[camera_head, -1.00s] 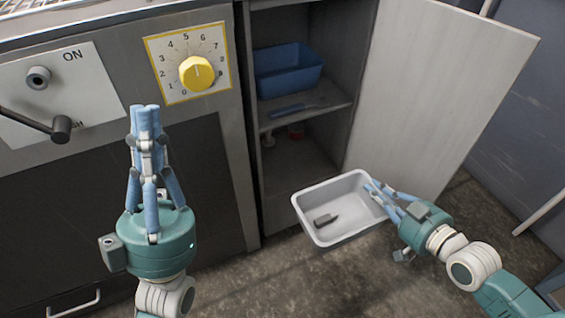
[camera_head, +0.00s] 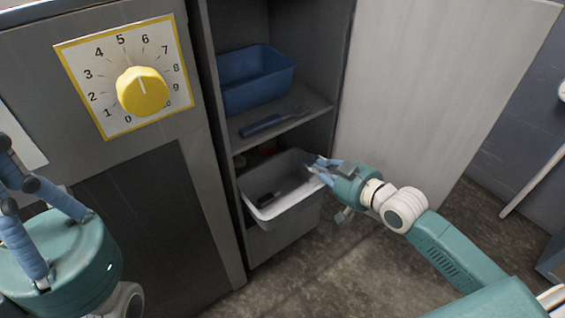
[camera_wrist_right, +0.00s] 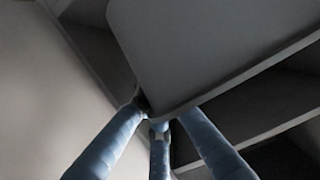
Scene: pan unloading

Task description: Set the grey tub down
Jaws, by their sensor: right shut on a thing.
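The grey tub (camera_head: 287,210) is at the mouth of the cabinet's lower compartment, partly inside, below the middle shelf. A small dark object (camera_head: 266,199) lies in it. My right gripper (camera_head: 317,166) is shut on the tub's right rim. In the right wrist view the fingers (camera_wrist_right: 160,118) meet at the edge of the tub (camera_wrist_right: 195,55), which fills the upper middle. Whether the tub's underside touches the compartment floor is hidden.
A blue bin (camera_head: 257,80) stands in the upper compartment. A blue-handled tool (camera_head: 262,126) lies on the middle shelf (camera_head: 305,113). The open cabinet door (camera_head: 440,90) stands right of my right gripper. The floor in front is clear.

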